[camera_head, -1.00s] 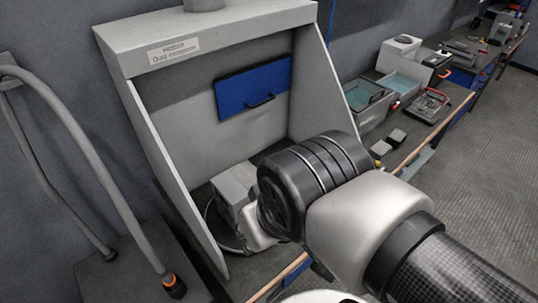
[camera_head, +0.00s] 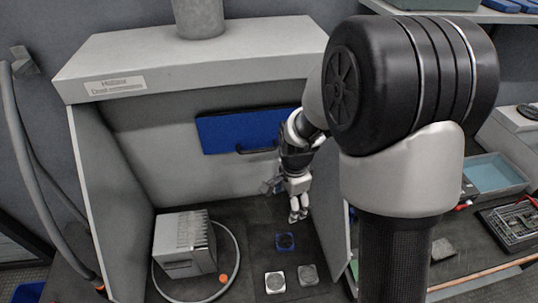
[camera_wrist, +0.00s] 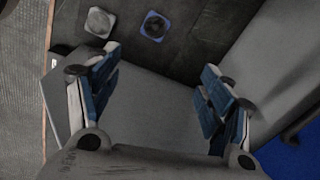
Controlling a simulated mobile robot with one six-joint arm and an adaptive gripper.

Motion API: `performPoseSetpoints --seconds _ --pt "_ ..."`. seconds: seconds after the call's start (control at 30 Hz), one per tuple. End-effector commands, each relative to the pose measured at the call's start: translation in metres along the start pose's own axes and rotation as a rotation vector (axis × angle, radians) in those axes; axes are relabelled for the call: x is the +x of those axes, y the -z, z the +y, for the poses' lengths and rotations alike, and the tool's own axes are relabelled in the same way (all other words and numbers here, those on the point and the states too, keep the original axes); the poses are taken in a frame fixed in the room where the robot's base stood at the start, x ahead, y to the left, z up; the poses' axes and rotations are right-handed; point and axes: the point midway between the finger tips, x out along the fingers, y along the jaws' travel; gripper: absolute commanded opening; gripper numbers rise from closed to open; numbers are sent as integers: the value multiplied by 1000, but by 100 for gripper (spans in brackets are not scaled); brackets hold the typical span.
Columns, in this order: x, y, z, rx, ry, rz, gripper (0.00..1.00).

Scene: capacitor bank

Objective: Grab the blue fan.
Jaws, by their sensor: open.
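My gripper (camera_head: 298,215) is inside the hood, just above and slightly right of the fan in the head view. In the wrist view, my gripper (camera_wrist: 160,76) has its blue-padded fingers spread wide with nothing between them. The fan is fully visible in the wrist view.
A white fan (camera_head: 275,282) and a grey fan (camera_head: 308,275) lie close to the blue one, towards the front. A grey box (camera_head: 184,244) with a cable stands left. The hood's side wall (camera_head: 334,225) is close right of my gripper. A blue panel (camera_head: 240,132) is on the back wall.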

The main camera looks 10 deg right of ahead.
Motion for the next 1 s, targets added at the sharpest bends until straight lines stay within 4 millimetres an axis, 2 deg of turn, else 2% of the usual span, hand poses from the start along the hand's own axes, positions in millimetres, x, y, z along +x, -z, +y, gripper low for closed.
performPoseSetpoints --seconds 0.03,0.1,0.2,0.47,0.8,1.0 --pt "20 0 -2 61 -25 -5 73" --pt "41 0 -4 143 -45 -8 73" --pt "63 1 -5 228 -63 -8 73" --pt "102 1 -3 292 -77 -7 73" --pt "175 -1 2 290 -77 -7 73" --pt "198 -1 4 289 -75 -7 73"
